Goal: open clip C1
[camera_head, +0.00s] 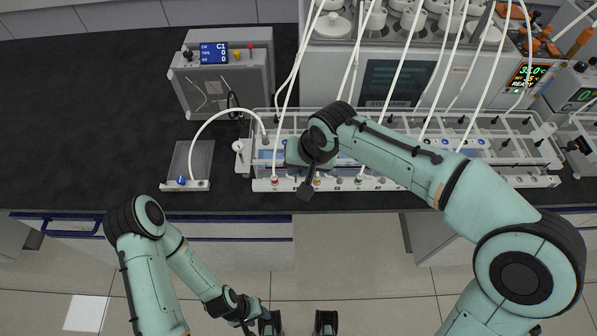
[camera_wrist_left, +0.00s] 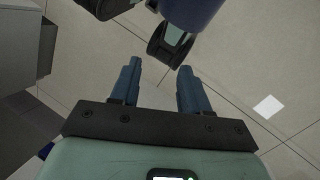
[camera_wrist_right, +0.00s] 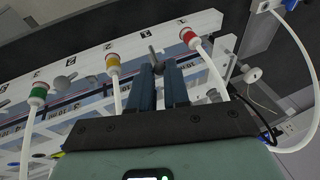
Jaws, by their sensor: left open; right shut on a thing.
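The white rack (camera_head: 540,181) carries numbered ports with tubes. In the right wrist view its front rail shows a red-collared fitting (camera_wrist_right: 189,37) near number 1, a yellow one (camera_wrist_right: 113,63) near 2 and a green one (camera_wrist_right: 38,93) near 3. My right gripper (camera_wrist_right: 162,68) is shut on a small grey knob (camera_wrist_right: 153,51) between the red and yellow fittings; the fingers partly hide it. I cannot tell which part is clip C1. My left gripper (camera_wrist_left: 158,70) is open and empty, low over the floor, away from the bench.
White tubes rise over the rack to the reactor unit (camera_head: 400,80). The dark bench (camera_head: 80,110) is clear at left.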

